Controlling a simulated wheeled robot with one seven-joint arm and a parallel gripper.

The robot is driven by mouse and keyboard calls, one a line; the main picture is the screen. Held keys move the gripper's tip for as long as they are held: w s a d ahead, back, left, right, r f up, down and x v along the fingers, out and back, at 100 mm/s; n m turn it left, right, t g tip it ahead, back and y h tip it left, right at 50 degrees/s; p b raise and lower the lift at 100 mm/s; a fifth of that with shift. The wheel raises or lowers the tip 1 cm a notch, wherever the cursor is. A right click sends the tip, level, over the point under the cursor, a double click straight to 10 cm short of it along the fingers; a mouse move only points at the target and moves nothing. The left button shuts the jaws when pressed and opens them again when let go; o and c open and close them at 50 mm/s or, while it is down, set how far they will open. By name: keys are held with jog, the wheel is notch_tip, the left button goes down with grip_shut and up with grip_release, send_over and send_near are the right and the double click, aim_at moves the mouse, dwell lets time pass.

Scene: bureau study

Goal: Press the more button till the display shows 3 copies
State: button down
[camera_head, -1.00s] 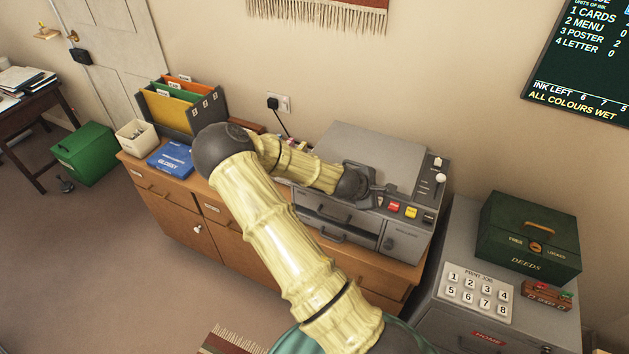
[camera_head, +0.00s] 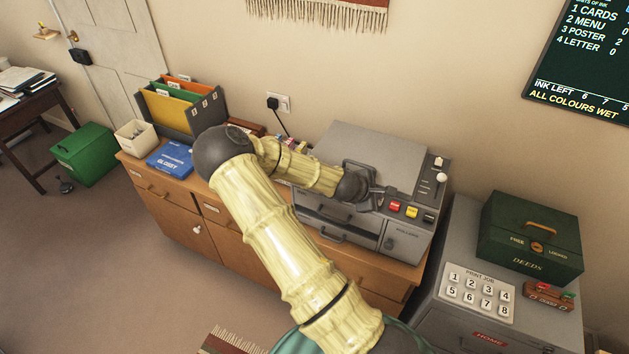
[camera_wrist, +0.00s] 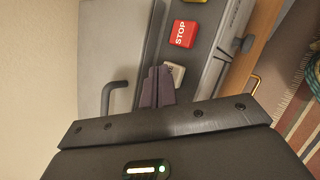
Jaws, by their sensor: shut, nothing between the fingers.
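The grey printer (camera_head: 375,148) stands on the wooden cabinet, with a control strip on its front right. My gripper (camera_head: 388,191) is at the left end of this strip, beside the red STOP button (camera_head: 394,206). In the wrist view my shut, empty fingers (camera_wrist: 158,84) lie over the strip beside a pale button (camera_wrist: 176,74). Its marking is partly hidden by the fingers, so I cannot tell whether it is the more button or whether I touch it. The red STOP button (camera_wrist: 184,33) is clear of the fingers. I can make out no copies display.
Yellow (camera_head: 411,212) and dark (camera_head: 428,218) buttons lie right of STOP. A lever with a white knob (camera_head: 441,178) stands on the printer's right side. A grey cabinet at right carries a numbered PRINT JOB panel (camera_head: 454,293) and a green deeds box (camera_head: 528,240).

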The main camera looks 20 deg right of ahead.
jog(key=shift+f, duration=0.3)
dwell(0.4)
jog(key=shift+r+p, duration=0.55)
jog(key=shift+r, duration=0.35)
notch_tip(320, 180, up, 6)
jog(key=p, duration=0.4)
jog(key=shift+p, duration=0.4)
dwell(2.1)
